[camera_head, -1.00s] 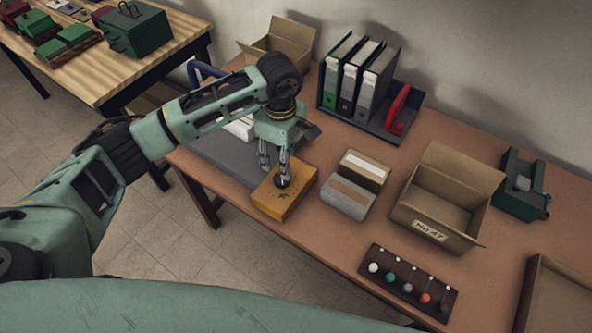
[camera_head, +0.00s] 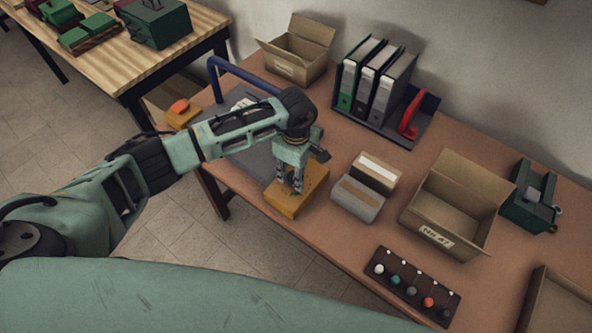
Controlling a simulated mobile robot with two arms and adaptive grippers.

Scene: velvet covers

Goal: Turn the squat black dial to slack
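A yellow-orange box (camera_head: 284,202) sits near the front edge of the brown table. A dark round knob showed on its top a second ago, under my gripper; now my fingers cover that spot and I cannot make the knob out. No slack marking is readable. My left gripper (camera_head: 291,186) points down with its fingertips at the box's top. I cannot tell whether its fingers are apart or closed on the knob. My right gripper is not in view.
Grey and tan boxes (camera_head: 357,198) stand close to the right. A dark panel with several coloured knobs (camera_head: 412,287) lies near the front edge. An open carton (camera_head: 454,208), binders (camera_head: 381,85) and a blue handle (camera_head: 214,75) stand around.

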